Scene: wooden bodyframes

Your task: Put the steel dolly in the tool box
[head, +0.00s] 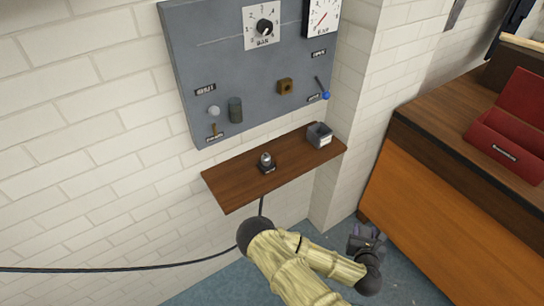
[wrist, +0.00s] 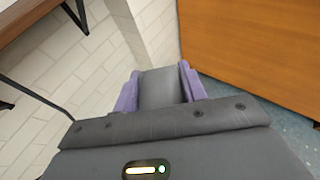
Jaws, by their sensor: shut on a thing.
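My gripper (head: 366,234) is low in front of the wooden bench, over the blue floor in the head view. Its purple fingers are shut on a grey metal block, which looks like the steel dolly (wrist: 161,88). The wrist view shows the block between the two fingers; its far end is hard to make out. The tool box (head: 507,140) is red, with its lid raised, and sits on the bench top to the right of and above my gripper. The inside of the tool box is mostly hidden.
The wooden bench (head: 425,200) has an orange front panel right of my gripper. A grey gauge panel (head: 250,90) hangs above. A black cable crosses the wall.

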